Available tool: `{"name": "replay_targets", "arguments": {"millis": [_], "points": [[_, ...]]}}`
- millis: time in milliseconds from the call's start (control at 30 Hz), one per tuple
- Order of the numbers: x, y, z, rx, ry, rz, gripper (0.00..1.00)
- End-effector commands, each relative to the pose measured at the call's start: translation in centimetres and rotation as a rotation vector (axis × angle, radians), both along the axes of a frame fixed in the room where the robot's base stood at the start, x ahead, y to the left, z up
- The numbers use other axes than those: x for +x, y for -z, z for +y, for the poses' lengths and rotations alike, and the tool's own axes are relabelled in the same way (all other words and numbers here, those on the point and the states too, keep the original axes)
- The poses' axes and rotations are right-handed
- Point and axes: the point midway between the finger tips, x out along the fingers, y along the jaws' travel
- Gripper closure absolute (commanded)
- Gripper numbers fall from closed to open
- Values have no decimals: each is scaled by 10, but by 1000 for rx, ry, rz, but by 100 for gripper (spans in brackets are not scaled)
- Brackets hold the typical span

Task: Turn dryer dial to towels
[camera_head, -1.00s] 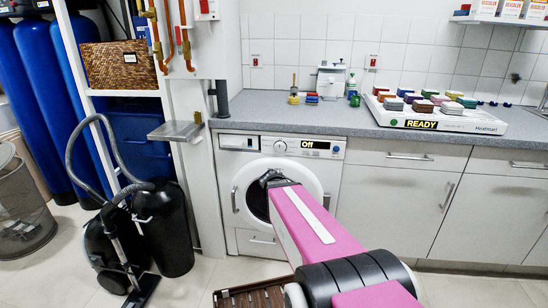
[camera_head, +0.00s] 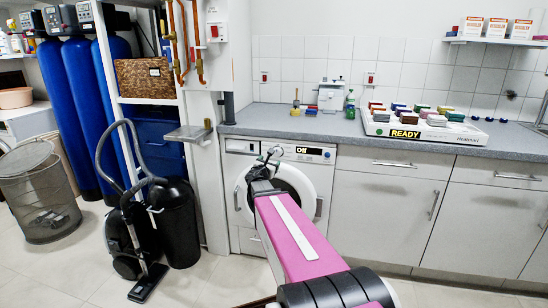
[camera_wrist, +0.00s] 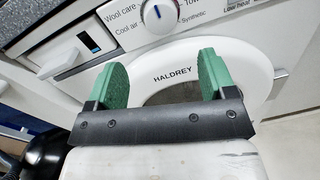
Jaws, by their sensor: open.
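The dryer (camera_head: 240,146) is white and stands under the counter; its display reads "Off". Its round dial is partly behind my gripper in the head view. In the wrist view the pale dial (camera_wrist: 158,17) sits at the top, with labels "Wool care", "Cool air", "Synthetic" and a cut-off "Tow" around it. In the head view my gripper (camera_head: 264,166) is before the upper door.
The grey counter (camera_head: 345,130) runs above the dryer, with a tray of coloured blocks (camera_head: 415,128) at right. A black vacuum cleaner (camera_head: 133,235) and a pillar (camera_head: 207,190) stand left of the dryer. The floor in front of the drawers is clear.

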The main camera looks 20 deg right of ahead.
Motion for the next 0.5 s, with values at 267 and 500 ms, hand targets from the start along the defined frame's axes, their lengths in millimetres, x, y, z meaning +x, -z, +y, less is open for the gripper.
{"name": "replay_targets", "arguments": {"millis": [267,500], "points": [[30,1,-22,4,3,-2,23],[64,1,-48,4,3,-3,23]]}}
